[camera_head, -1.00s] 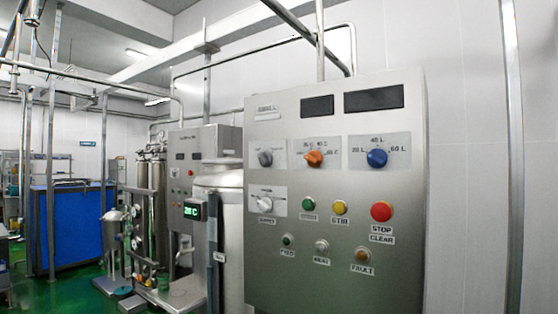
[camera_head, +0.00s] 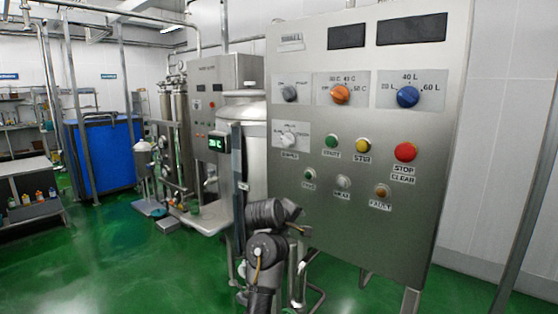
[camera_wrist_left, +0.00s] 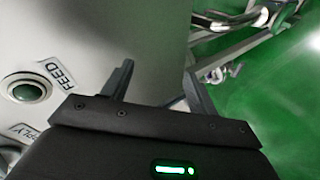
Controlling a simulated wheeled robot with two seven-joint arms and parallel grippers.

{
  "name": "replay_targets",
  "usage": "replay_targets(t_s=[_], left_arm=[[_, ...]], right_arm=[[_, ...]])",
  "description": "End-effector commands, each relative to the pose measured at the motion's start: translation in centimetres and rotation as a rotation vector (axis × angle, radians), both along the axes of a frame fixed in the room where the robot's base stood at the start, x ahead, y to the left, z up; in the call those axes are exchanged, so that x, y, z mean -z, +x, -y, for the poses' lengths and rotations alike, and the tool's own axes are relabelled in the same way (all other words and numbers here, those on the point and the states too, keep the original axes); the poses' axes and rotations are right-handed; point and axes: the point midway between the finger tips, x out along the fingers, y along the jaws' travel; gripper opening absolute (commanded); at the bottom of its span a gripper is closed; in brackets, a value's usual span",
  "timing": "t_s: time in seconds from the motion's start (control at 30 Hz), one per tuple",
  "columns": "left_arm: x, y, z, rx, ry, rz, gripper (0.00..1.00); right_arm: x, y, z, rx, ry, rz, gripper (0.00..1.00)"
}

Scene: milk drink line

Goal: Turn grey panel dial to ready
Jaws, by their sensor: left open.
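The grey dial (camera_head: 290,93) is at the upper left of the steel control panel (camera_head: 400,240), on a small label plate. Its pointer direction and lettering are too small to read surely. A paler dial (camera_head: 288,140) sits on another plate just below it. My left gripper (camera_head: 298,230) is in front of the panel's lower left edge, well below both dials. In the left wrist view its two fingers (camera_wrist_left: 158,72) are apart with nothing between them. A green button with a FEED label (camera_wrist_left: 30,90) lies left of the fingers there. My right gripper is not in view.
An orange dial (camera_head: 340,95) and a blue dial (camera_head: 408,97) are right of the grey one. Green, yellow and red buttons, including the red stop button (camera_head: 405,152), and small lamps sit below. A steel tank (camera_head: 245,108) stands left of the panel. Green floor is open at front left.

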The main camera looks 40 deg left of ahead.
Motion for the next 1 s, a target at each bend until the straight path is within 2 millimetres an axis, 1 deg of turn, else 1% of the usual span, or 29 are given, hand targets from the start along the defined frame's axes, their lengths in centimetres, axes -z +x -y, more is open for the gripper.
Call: replay_targets(t_s=[0.03,0.07,0.1,0.17,0.2,0.27,0.3,0.37,0.4,0.5,0.6,0.7,0.87,1.0], left_arm=[[-3.9,0.1,-0.8,-0.039,-0.073,0.067,0.59],[-5.8,0.1,-1.2,-0.059,-0.119,0.100,0.59],[-8.4,0.1,-1.8,-0.087,-0.183,0.147,0.59],[-12.5,-0.1,-2.7,-0.123,-0.288,0.221,0.59],[-15.3,-0.4,-3.3,-0.143,-0.360,0.269,0.59],[-19.5,-1.2,-4.1,-0.167,-0.478,0.345,0.59],[-22.2,-1.9,-4.6,-0.177,-0.556,0.394,0.59],[-26.0,-3.1,-5.3,-0.185,-0.673,0.459,0.59],[-28.2,-4.0,-5.6,-0.185,-0.747,0.498,0.59],[-32.6,-6.0,-6.3,-0.175,-0.897,0.571,0.59],[-35.3,-7.4,-6.7,-0.162,-0.995,0.614,0.59],[-36.6,-8.2,-6.9,-0.153,-1.048,0.634,0.59],[-37.1,-8.4,-7.0,-0.150,-1.067,0.640,0.59],[-37.2,-7.5,-7.0,-0.150,-1.065,0.637,0.59]], right_arm=[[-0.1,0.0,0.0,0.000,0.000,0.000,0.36],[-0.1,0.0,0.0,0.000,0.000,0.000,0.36],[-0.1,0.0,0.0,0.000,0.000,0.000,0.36],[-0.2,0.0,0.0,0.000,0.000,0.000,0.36],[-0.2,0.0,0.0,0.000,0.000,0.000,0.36],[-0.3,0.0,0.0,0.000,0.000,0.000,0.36],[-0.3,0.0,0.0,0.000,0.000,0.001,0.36],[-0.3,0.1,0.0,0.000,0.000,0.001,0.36],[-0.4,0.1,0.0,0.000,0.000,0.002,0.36],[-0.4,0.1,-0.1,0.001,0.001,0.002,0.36],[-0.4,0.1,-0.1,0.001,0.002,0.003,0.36],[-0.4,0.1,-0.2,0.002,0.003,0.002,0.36],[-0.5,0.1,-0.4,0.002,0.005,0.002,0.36],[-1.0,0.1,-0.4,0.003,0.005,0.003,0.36]])
